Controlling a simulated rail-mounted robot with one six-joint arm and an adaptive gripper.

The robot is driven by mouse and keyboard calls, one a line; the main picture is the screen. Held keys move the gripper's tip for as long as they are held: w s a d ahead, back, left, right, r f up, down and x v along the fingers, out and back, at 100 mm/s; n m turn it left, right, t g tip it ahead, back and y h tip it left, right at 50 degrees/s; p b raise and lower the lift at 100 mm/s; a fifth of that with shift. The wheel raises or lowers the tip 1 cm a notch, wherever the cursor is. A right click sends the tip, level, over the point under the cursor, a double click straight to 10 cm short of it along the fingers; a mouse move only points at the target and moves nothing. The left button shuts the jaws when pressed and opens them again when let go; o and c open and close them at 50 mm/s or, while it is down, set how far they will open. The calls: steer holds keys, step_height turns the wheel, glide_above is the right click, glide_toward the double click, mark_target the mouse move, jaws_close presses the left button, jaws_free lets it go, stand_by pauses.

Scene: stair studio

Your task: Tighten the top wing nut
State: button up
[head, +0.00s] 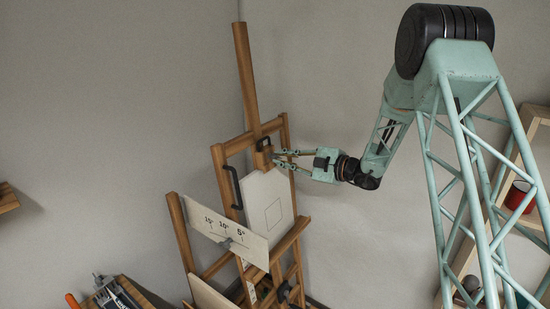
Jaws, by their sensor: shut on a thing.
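A wooden easel (247,85) stands near the room's corner, its tall mast leaning a little. A small wooden clamp block (261,160) sits on the mast above a white canvas (266,190) with a square drawn on it. My gripper (275,157), with pale green fingers, reaches in from the right, and its fingertips are at the clamp block's right side. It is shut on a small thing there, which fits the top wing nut. The nut itself is too small and too hidden between the fingertips to make out.
A white angle board (224,233) marked 15°, 10°, 5° stands in front. Shelves with a red pot (518,196) are at right. Tools (110,294) lie lower left.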

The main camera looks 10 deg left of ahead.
steer(key=o, duration=0.5)
steer(key=shift+d, duration=0.15)
steer(key=v, duration=0.5)
steer(key=shift+s+d, duration=0.25)
stand_by(0.4)
steer(key=shift+r, duration=0.1)
